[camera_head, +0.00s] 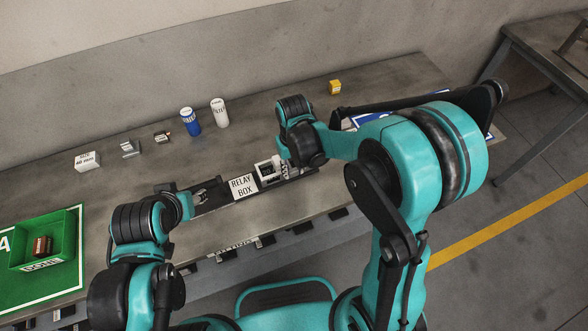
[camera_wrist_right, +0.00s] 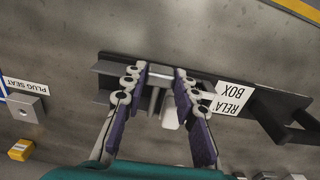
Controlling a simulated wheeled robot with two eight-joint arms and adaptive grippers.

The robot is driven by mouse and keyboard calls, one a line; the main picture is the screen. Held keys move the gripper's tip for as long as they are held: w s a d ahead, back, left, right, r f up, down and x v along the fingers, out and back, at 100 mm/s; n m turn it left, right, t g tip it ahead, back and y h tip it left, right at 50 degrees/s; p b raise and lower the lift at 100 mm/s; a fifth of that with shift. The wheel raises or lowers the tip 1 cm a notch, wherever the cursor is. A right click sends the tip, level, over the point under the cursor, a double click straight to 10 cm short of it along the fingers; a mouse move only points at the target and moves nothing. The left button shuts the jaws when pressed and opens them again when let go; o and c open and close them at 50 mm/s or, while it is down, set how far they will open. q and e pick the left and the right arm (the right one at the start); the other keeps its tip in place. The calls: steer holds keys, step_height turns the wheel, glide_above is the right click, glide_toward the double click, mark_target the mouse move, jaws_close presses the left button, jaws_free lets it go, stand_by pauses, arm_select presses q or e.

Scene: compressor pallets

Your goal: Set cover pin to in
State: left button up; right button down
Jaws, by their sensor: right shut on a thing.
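My right gripper (camera_head: 284,166) is at the right end of the dark relay box fixture (camera_head: 213,203) on the bench. In the right wrist view its fingers (camera_wrist_right: 160,82) straddle a small pale grey part, which I take to be the cover pin (camera_wrist_right: 170,113); the jaws are shut on it. The fixture (camera_wrist_right: 228,82) carries a white RELAY BOX label (camera_head: 242,187). A small white-framed box (camera_head: 266,170) sits beside the label, next to the right gripper. My left gripper (camera_head: 208,192) is near the fixture's left end; its jaws are too small to judge.
A green tray (camera_head: 70,232) with a brown part (camera_head: 41,246) stands at the left. A blue can (camera_head: 190,122), a white can (camera_head: 219,113), a yellow block (camera_head: 334,87) and small grey blocks (camera_head: 130,148) stand at the back. The bench between them and the fixture is clear.

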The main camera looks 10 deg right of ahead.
steer(key=shift+w, duration=0.35)
steer(key=c, duration=1.2)
jaws_free()
steer(key=shift+o, duration=0.2)
step_height(320, 180, up, 12)
steer(key=s+d+r+m+t, duration=0.1)
steer(key=s+d+m+t, duration=0.1)
steer(key=s+d+t, duration=0.5)
steer(key=s+d, duration=0.1)
steer(key=s, duration=0.4)
steer(key=shift+d+r+m, duration=0.3)
steer(key=shift+d, duration=0.1)
